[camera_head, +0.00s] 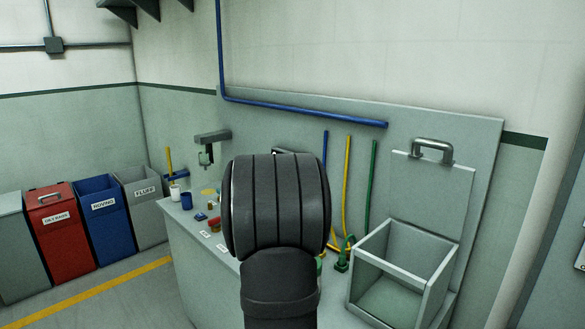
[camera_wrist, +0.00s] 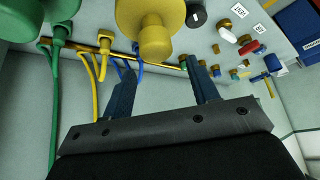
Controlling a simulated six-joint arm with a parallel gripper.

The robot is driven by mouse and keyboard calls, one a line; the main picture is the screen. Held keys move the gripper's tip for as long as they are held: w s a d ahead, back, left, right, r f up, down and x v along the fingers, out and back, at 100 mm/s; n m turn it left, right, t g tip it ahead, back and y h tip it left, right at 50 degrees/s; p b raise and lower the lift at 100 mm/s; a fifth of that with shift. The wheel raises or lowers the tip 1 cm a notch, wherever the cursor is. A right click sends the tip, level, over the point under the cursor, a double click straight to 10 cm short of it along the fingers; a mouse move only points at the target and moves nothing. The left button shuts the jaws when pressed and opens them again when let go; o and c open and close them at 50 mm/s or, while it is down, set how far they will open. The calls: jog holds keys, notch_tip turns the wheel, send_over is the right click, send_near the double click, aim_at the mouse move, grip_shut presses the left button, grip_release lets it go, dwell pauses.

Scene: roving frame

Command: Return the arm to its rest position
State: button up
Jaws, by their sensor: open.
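My gripper (camera_wrist: 162,68) shows in the wrist view with its two dark blue fingers apart and nothing between them. A large yellow knob-like fitting (camera_wrist: 153,38) is beyond the fingertips, near the top of that view; I cannot tell how far off it is.
On the bench are small coloured parts and labels, including a blue cup (camera_head: 187,201). Blue, yellow (camera_head: 347,185) and green hoses hang on the wall panel. An open grey bin (camera_head: 400,275) stands right; red (camera_head: 60,232), blue and grey bins stand left.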

notch_tip(320, 180, down, 4)
jog(key=shift+r, duration=0.1)
jog(key=v, duration=1.2)
jog(key=x, duration=1.2)
notch_tip(320, 180, up, 11)
jog(key=s+a+f+n+y, duration=0.1)
jog(key=s+a+f+n, duration=0.1)
jog(key=s+a, duration=0.9)
jog(key=s+a+f+n+g+y, duration=0.1)
jog(key=s+a+n, duration=0.4)
jog(key=s+a, duration=0.6)
jog(key=shift+a+f+y, duration=0.8)
jog(key=shift+a+f, duration=0.05)
jog(key=shift+a, duration=2.6)
jog(key=shift+w, duration=0.15)
